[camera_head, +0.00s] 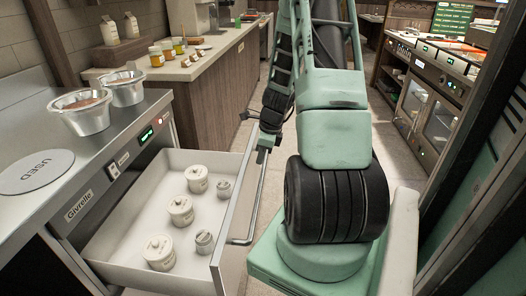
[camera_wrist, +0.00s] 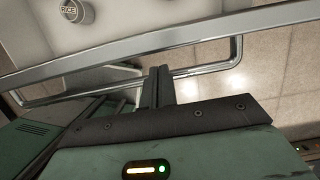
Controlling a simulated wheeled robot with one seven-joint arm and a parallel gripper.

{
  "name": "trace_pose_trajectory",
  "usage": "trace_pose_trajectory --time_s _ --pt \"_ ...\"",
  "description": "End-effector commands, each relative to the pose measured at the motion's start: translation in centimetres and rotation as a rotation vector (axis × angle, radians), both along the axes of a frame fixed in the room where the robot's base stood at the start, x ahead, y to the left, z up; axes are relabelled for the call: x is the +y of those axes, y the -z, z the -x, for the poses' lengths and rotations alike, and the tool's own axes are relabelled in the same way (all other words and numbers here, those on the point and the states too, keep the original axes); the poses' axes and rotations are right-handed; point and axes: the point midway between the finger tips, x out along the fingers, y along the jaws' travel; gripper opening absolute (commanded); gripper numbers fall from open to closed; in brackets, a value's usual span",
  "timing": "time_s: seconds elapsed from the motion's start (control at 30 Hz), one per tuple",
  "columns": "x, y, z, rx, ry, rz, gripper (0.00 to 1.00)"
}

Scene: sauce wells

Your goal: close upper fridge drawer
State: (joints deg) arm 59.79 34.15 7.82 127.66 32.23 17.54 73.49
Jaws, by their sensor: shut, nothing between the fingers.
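The upper fridge drawer (camera_head: 138,245) is pulled out from the steel counter unit at the left in the head view. Several white lidded jars (camera_head: 181,211) and small grey canisters (camera_head: 204,242) stand in it. The drawer's bar handle (camera_head: 256,200) runs along its front; the handle also crosses the wrist view (camera_wrist: 215,69). My gripper (camera_head: 265,142) is near the far end of the drawer front. In the wrist view my gripper (camera_wrist: 160,72) is shut and empty, its tips close to the handle bar. I cannot tell whether they touch it.
Two steel pots (camera_head: 80,112) and a round "USED" mat (camera_head: 36,172) are on the counter above the drawer. A wooden counter (camera_head: 215,85) with jars stands behind. Tiled floor (camera_head: 405,160) shows to the right of my arm, before ovens (camera_head: 432,100).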

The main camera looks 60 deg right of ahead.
Motion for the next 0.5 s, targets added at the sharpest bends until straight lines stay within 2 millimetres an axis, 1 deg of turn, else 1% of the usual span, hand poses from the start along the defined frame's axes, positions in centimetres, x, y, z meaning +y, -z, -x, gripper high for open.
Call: trace_pose_trajectory --time_s 0.03,0.2,0.33,0.5 --pt "0.1 1.1 -0.2 0.002 0.0 -0.004 0.0" --pt "0.4 3.3 -0.8 0.0 0.0 -0.002 0.0" --pt "0.4 4.2 -1.0 0.0 0.0 0.0 0.0" --pt "0.4 4.5 -1.1 -0.001 -0.001 0.001 0.0"
